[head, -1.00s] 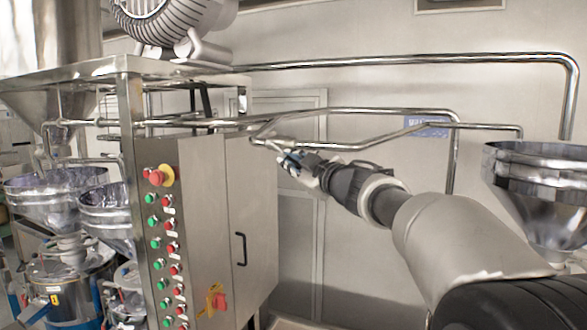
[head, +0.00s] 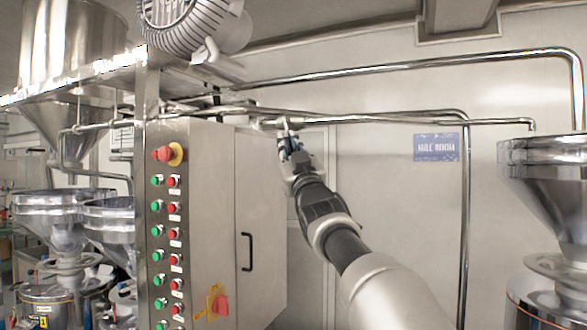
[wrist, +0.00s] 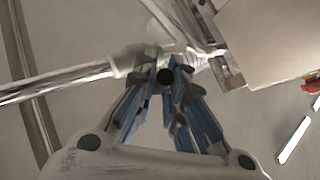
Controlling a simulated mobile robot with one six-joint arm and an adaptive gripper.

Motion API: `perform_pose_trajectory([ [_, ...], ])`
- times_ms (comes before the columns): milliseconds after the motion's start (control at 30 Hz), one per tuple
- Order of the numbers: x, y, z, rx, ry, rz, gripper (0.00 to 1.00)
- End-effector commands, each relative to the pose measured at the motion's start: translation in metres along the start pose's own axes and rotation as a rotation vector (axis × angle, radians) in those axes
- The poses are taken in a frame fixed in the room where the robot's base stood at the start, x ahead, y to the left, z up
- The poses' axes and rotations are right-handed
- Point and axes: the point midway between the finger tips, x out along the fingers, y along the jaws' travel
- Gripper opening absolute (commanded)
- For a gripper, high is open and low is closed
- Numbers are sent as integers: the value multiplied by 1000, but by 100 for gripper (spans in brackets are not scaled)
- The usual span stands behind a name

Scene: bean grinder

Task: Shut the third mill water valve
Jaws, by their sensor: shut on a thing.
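My gripper (head: 288,140) is raised at the thin water pipe (head: 370,118), beside the top right of the steel cabinet. In the wrist view, its blue-padded fingers (wrist: 166,82) are closed at their tips on a small part of the water valve, by a pale pipe fitting (wrist: 128,60). The fingertips hide most of the valve handle, so its angle is hard to tell. The pipe (wrist: 60,82) runs off to the left in the wrist view.
The steel cabinet (head: 215,215), with several red and green buttons and a black door handle (head: 246,252), stands left of my arm. A steel hopper (head: 550,180) stands at the right. A thicker pipe (head: 400,70) runs above the gripper.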

Motion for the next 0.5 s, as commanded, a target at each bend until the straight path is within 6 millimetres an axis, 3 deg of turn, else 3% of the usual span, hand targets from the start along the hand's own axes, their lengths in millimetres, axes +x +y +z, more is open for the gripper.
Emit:
perform_pose_trajectory([
  [33, -2, -6, 8, 23, 18, 18, 0],
  [500, 8, -14, 7, 146, 132, 139, 0],
])
